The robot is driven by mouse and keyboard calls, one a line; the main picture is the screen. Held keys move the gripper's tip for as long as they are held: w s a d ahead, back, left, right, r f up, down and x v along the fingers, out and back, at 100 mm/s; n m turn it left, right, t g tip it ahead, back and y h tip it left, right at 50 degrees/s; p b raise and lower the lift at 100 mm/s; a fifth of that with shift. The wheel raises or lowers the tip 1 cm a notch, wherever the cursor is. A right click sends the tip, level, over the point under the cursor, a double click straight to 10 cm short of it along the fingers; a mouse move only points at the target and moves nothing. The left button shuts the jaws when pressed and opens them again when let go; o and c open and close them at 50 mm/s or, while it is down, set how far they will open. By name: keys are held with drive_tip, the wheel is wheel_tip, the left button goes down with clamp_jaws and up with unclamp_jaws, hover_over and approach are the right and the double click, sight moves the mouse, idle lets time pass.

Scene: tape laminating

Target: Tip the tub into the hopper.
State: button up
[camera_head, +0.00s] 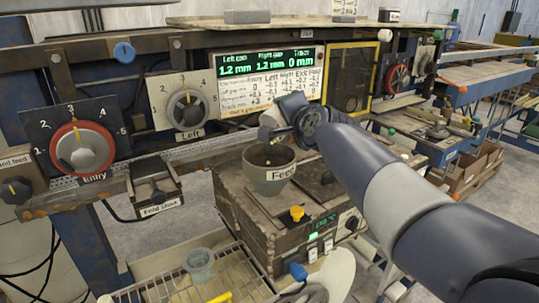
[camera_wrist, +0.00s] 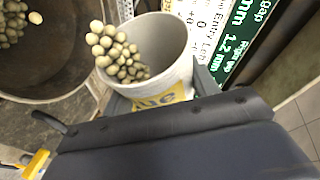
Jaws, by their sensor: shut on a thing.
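My gripper (camera_head: 278,118) is above the grey hopper (camera_head: 270,176) marked "Feed". It is shut on a white tub (camera_wrist: 168,45) with a yellow label, which sits against the dark gripper in the wrist view. The tub is tilted, and pale green-beige pellets (camera_wrist: 118,55) are bunched at its mouth on the hopper side. The hopper's dark bowl (camera_wrist: 60,65) shows at upper left in the wrist view, with several pellets inside. A lone pellet shows over the bowl; I cannot tell whether it is falling or resting. In the head view the tub is small and mostly hidden.
The hopper stands on a worn machine box with a yellow knob (camera_head: 297,213). A greenish cup (camera_head: 200,264) sits on a wire rack at lower left. The dial panel and green display (camera_head: 265,66) are close behind my gripper.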

drive_tip(key=shift+s+a+r+n+t, duration=0.2)
drive_tip(key=shift+n+t, duration=0.1)
drive_tip(key=shift+t, duration=0.1)
idle(0.6)
